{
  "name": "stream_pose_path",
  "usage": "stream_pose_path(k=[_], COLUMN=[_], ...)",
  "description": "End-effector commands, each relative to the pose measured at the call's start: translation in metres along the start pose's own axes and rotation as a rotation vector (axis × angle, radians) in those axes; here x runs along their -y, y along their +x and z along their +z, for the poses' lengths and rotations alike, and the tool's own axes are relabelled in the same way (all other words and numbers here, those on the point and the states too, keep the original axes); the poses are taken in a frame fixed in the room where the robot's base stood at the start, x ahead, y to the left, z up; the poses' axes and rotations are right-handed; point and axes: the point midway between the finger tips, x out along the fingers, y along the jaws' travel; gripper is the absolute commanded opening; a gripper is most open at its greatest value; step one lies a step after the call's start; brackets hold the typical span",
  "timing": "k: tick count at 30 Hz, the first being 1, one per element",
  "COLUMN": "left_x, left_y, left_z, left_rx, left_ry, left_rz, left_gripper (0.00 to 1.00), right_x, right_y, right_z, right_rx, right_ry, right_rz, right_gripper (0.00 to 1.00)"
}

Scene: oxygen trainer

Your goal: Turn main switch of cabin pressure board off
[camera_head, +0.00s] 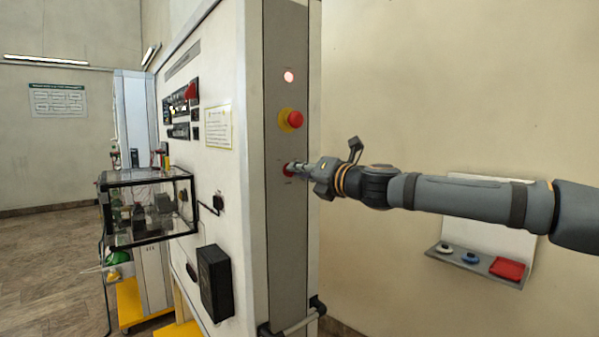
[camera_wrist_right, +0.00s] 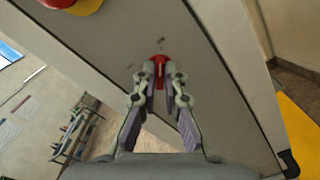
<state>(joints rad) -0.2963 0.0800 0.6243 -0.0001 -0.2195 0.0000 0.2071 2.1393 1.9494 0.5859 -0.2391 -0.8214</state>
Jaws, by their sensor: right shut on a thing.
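The main switch (camera_head: 288,171) is a red knob on the grey side strip of the tall white cabinet. It sits below the red emergency button (camera_head: 295,119) with its yellow collar. In the right wrist view the red switch (camera_wrist_right: 159,60) shows between the fingertips. My right gripper (camera_head: 292,169) is at the switch, its fingers shut on it; the gripper (camera_wrist_right: 160,80) hides part of the knob. Small label marks lie around the switch, too small to read. A lit round lamp (camera_head: 288,77) is at the top of the strip. My left gripper is not in view.
A glass case (camera_head: 150,205) juts from the cabinet front (camera_head: 215,170) at left, with a black box (camera_head: 215,282) below. A wall shelf (camera_head: 480,264) with small items hangs at right. A handle bar (camera_head: 300,322) sits low on the cabinet.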

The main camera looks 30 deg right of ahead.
Motion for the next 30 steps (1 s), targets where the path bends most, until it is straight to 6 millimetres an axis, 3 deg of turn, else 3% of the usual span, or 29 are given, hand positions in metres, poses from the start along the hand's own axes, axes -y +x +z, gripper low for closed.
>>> stream_pose_path(k=[30], left_x=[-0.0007], left_y=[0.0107], left_z=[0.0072], left_rx=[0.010], left_ry=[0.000], left_rz=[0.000], left_gripper=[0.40], right_x=[-0.0033], right_y=[0.0001], right_z=[-0.0028], right_rx=[-0.002], right_ry=[-0.894], right_rz=[0.002], right_gripper=[0.00])
